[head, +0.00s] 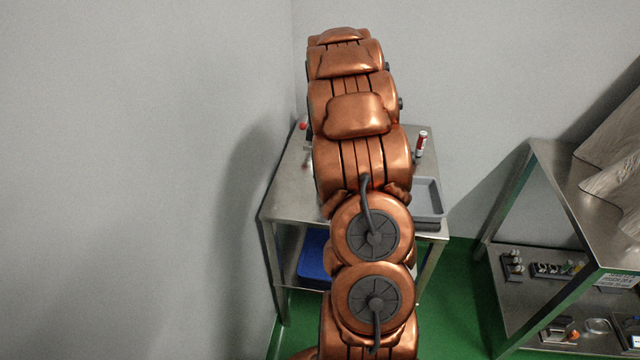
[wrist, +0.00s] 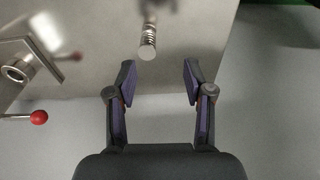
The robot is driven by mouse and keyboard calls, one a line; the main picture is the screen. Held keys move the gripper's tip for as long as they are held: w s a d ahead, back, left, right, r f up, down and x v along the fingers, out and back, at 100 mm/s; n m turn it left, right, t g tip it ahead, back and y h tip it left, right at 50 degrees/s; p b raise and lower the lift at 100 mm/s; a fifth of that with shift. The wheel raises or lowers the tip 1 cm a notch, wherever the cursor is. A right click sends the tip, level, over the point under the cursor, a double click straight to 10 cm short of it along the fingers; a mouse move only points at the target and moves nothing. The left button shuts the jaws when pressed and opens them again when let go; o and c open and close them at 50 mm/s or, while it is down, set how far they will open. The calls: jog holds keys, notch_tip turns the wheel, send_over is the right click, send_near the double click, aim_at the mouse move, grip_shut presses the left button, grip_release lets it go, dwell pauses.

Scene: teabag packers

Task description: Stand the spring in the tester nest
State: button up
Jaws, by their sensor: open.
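The spring (wrist: 149,35), a small metallic coil with a bright round end, shows on the steel table at the top of the wrist view. I cannot tell for certain whether it stands or lies. My gripper (wrist: 158,76) is open and empty, its two fingers apart. The spring is beyond the fingertips, a little left of the middle of their gap, and not between them. The tester nest (wrist: 19,71), a metal ring on a square plate, is at the left of the wrist view. A red ball knob (wrist: 38,117) on a rod is below it. My arm hides the spring and nest in the head view.
In the head view, the steel table (head: 285,193) stands close to the walls. A grey tray (head: 428,222) and a red-and-white bottle (head: 420,144) are on its right side. A blue bin (head: 313,262) is on the shelf below. A metal rack (head: 556,175) with small parts stands at right.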

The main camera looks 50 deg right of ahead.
jog(key=shift+w+d+f+p, duration=0.2)
jog(key=shift+f+p, duration=0.3)
jog(key=shift+f, duration=0.9)
jog(key=shift+w+d+f+p, duration=0.1)
jog(key=shift+w+f+p, duration=0.3)
jog(key=shift+f, duration=0.95)
jog(key=shift+w+d+f+p, duration=0.2)
jog(key=shift+f+p, duration=0.35)
jog(key=shift+f, duration=0.85)
jog(key=shift+c, duration=0.4)
grip_shut()
